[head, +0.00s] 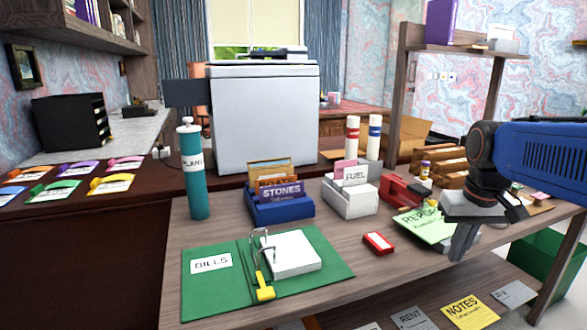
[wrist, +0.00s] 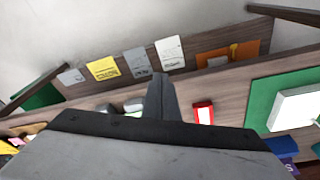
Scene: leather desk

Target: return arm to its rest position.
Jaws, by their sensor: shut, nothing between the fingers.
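My arm reaches in from the right in the head view. My gripper (head: 462,243) hangs above the right part of the wooden desk (head: 210,238), with its fingers together and nothing between them. In the wrist view the shut fingers of my gripper (wrist: 160,95) point toward the desk's front edge. A green sheet marked REPORT (head: 425,224) lies just left of the fingers and is partly behind my gripper.
A red box (head: 378,243) lies left of my gripper. A green BILLS folder (head: 205,285) lies open at the front left. A blue card box (head: 280,208), a white card box (head: 350,199) and a red stapler-like object (head: 400,190) stand behind. Papers (head: 470,312) lie on a lower shelf.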

